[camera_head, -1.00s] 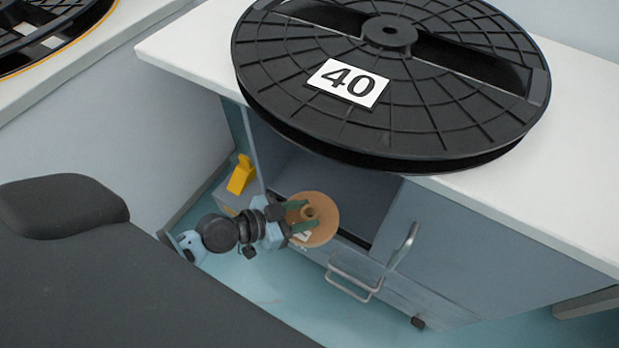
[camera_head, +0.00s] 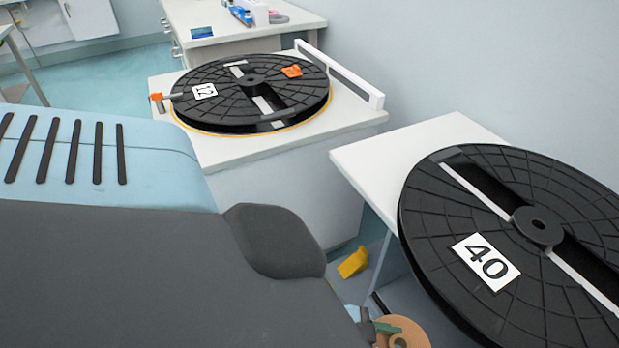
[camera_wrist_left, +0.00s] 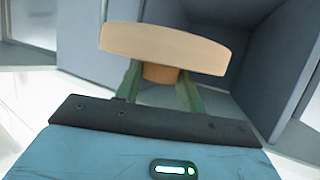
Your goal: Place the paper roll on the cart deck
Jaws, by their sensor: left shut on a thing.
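The tan paper roll (camera_wrist_left: 165,47), a flat disc with a brown core, shows in the left wrist view. My left gripper (camera_wrist_left: 158,82) is shut on its core, with one green finger on each side. In the head view only part of the roll (camera_head: 412,331) and a gripper finger show at the bottom edge, low beside the right-hand bench. The roll is held clear in front of the grey cabinet opening. I cannot tell which surface is the cart deck. My right gripper is not in view.
A large black reel marked 40 (camera_head: 450,215) overhangs the right-hand white bench (camera_head: 385,160). Another black reel (camera_head: 222,110) lies on a white-topped unit (camera_head: 290,142) with a white rail (camera_head: 345,75). A yellow wedge (camera_head: 353,262) is on the floor between them.

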